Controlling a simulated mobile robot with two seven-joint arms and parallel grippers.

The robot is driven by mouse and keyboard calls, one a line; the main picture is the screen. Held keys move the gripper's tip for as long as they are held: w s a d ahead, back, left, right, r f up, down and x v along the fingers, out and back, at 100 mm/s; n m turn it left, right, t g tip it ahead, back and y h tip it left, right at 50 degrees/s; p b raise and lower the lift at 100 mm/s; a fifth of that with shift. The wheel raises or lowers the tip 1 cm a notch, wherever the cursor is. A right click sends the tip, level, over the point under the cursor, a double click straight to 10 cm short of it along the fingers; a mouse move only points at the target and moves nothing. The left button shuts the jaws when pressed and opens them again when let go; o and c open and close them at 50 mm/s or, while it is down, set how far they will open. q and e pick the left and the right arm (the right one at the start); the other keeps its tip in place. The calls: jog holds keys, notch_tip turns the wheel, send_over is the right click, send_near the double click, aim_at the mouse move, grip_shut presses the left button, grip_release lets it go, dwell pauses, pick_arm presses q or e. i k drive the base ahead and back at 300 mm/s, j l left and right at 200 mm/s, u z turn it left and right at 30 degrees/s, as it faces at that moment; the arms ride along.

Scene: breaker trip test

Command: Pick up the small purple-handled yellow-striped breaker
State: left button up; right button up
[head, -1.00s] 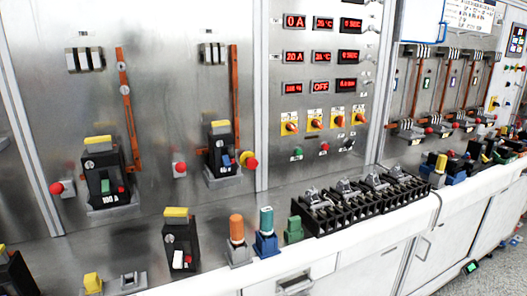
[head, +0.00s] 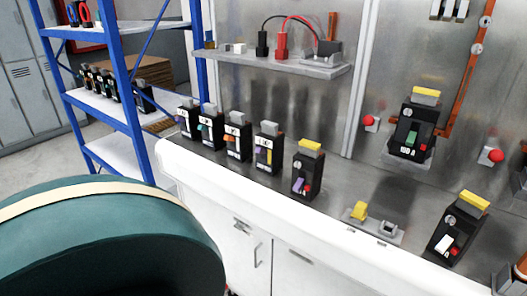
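The small breaker with a purple handle and a yellow stripe (head: 268,147) stands upright on the bench, at the right end of a row of small black breakers. To its left stand an orange-handled breaker (head: 237,136), a teal-handled one (head: 210,127) and one with a purple handle (head: 188,120). On the leftmost one I make out no yellow stripe. A larger black breaker (head: 307,170) with a purple lever and red button stands just to the right. Neither of my grippers is in view.
A grey wall shelf (head: 270,63) with red and black leads hangs above the row. A blue-framed rack (head: 133,100) stands at the left. More breakers and a yellow-topped part (head: 358,211) are to the right. A large teal rounded shape, unidentified, fills the lower left.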

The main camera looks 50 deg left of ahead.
aim_at(312, 160)
jog(key=u, duration=1.3)
